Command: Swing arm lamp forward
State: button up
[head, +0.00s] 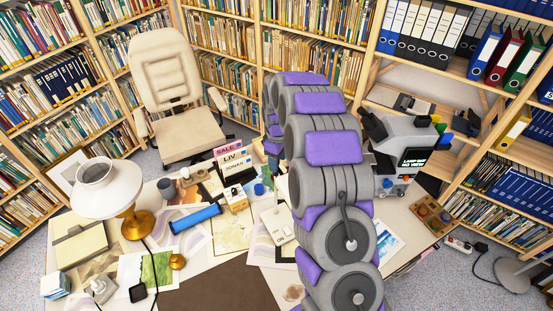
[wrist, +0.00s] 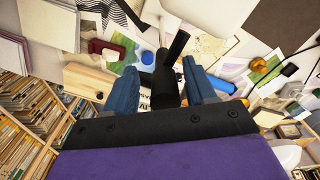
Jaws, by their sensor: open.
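A table lamp with a white shade (head: 100,188) and a brass base (head: 138,224) stands upright on the left of the desk in the head view. A white rounded shape (wrist: 286,153) at the lower right of the wrist view may be its shade. My gripper (wrist: 157,68) is open, with its two blue fingers apart over the desk, away from the lamp. A black piece with tube-like parts (wrist: 172,72) shows between the fingers; I cannot tell what it is or whether it is held. In the head view my arm hides most of the gripper.
A grey microscope-like device (head: 405,150) stands right of my arm. A blue cylinder (head: 196,217), papers and a sign (head: 233,160) lie or stand between lamp and arm. A beige chair (head: 172,95) is behind the desk. Full bookshelves (head: 315,75) close off the back and sides.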

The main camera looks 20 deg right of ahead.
jog(key=shift+a, duration=0.15)
jog(key=shift+a+r, duration=0.1)
jog(key=shift+a, duration=0.05)
jog(key=shift+r, duration=0.25)
notch_tip(320, 180, up, 16)
jog(key=shift+r, duration=0.25)
dwell(0.4)
